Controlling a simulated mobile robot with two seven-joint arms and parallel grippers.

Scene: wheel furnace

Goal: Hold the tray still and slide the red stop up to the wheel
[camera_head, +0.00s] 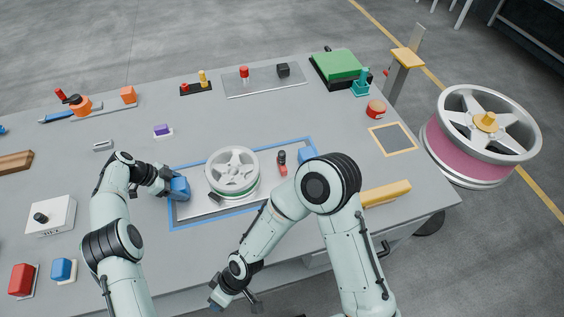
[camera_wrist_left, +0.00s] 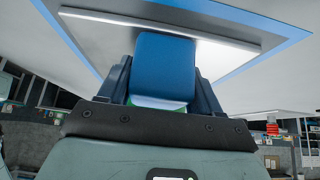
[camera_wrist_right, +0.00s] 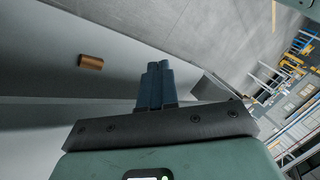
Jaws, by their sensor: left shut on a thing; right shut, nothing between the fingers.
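The pale grey tray (camera_head: 196,208) lies inside a blue outline on the table, with a blue handle at each end. A silver spoked wheel (camera_head: 232,171) lies on the tray. My left gripper (camera_head: 178,188) is shut on the tray's left blue handle (camera_wrist_left: 163,68). My right gripper (camera_head: 215,302) is shut and empty, low by the table's front edge, away from the stop; its closed fingers show in the right wrist view (camera_wrist_right: 155,80).
My right arm crosses in front of the tray's right end and partly hides the right handle (camera_head: 307,154). A yellow bar (camera_head: 386,193) lies right of that arm. A large wheel with a pink band (camera_head: 480,140) stands beyond the table's right edge. Small fixtures line the back.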

